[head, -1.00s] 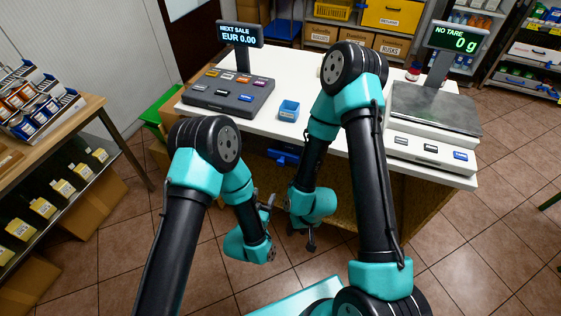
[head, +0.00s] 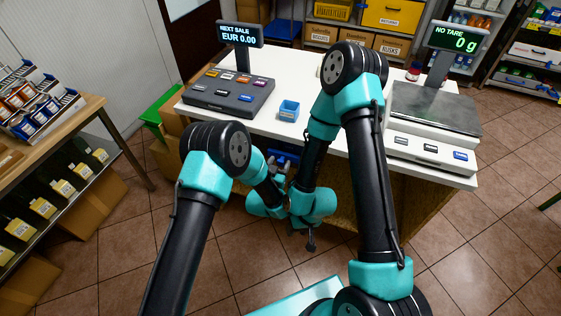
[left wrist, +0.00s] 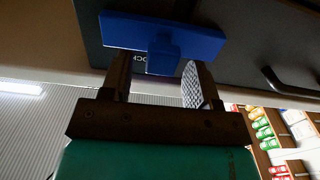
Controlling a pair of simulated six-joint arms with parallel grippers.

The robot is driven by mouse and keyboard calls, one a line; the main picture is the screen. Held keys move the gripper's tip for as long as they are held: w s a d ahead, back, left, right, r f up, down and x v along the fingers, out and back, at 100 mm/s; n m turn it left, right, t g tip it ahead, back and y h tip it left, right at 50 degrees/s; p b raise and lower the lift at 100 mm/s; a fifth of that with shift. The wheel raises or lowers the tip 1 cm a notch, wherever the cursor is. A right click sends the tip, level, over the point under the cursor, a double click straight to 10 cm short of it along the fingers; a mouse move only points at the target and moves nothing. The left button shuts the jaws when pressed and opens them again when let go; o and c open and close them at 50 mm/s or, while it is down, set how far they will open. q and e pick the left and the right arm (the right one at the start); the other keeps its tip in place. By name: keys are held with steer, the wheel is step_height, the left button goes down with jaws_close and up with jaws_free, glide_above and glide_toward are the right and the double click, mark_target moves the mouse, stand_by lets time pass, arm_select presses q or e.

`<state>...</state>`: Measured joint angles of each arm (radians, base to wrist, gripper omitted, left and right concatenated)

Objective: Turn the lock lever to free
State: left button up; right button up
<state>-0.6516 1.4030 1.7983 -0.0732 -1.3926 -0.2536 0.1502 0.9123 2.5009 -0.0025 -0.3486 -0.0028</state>
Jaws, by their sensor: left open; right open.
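The blue lock lever (left wrist: 190,36) is on a dark panel in the left wrist view, its bar lying roughly crosswise with a short stub at the middle. It also shows in the head view as blue (head: 287,155) under the counter's front edge, partly hidden by my left arm. My left gripper (left wrist: 158,78) is open, its fingers on either side of the stub, their tips close to the bar. I cannot tell whether they touch it. White lettering beside the stub is partly covered. My right gripper (head: 310,238) is open and empty, low in front of the counter.
The white counter (head: 300,65) holds a till (head: 228,92), a small blue tray (head: 289,110) and a scale (head: 435,108). A dark handle (left wrist: 290,85) is on the panel right of the lever. My right arm's links stand close beside my left gripper.

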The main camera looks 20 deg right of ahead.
arm_select(q)
steer(key=shift+x, duration=0.8)
steer(key=shift+c, duration=0.3)
jaws_close()
